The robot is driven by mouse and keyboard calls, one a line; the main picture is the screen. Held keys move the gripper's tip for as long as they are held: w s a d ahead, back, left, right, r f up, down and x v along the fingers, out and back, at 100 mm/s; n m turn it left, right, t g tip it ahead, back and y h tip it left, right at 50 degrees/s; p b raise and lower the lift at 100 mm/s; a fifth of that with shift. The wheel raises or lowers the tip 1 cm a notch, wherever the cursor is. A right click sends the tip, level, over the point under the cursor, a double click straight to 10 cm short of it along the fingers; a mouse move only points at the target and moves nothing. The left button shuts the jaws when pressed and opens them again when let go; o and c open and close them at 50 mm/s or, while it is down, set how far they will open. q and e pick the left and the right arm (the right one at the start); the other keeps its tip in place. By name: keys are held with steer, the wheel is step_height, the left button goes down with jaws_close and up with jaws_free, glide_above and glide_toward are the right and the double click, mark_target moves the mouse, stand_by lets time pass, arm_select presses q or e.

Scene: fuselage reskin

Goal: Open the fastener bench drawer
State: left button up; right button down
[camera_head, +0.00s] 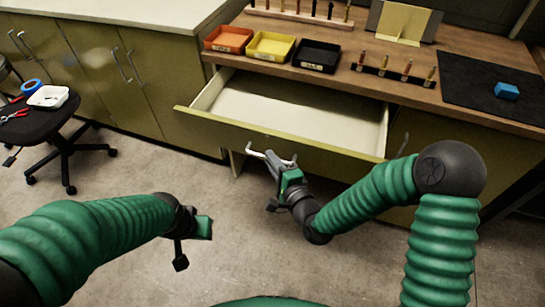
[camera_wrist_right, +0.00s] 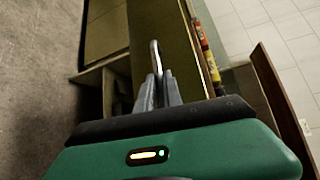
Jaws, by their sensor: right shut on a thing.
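The fastener bench drawer (camera_head: 300,103) is pulled out well from under the wooden bench top, and its pale inside looks empty. Its olive front (camera_head: 235,128) faces me, with a metal bar handle (camera_head: 256,154) at its middle. My right gripper (camera_head: 277,163) is at this handle. In the right wrist view its two fingers (camera_wrist_right: 158,92) are closed together on the handle bar (camera_wrist_right: 155,55). My left gripper (camera_head: 190,240) hangs over the floor at lower left, away from the drawer. Whether its fingers are apart is unclear.
The bench top (camera_head: 345,85) carries an orange bin (camera_head: 229,40), a yellow bin (camera_head: 270,46), a black bin (camera_head: 317,56), a rack of fasteners (camera_head: 395,73) and a blue block (camera_head: 507,91) on a dark mat. A stool (camera_head: 62,125) with tools stands left. The floor between is clear.

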steer(key=shift+s+f, duration=0.1)
steer(key=shift+f, duration=0.1)
steer(key=c, duration=1.5)
jaws_free()
steer(key=shift+r, duration=0.15)
steer(key=p+v, duration=1.4)
steer(key=v, duration=0.2)
steer(key=shift+s+d, duration=0.25)
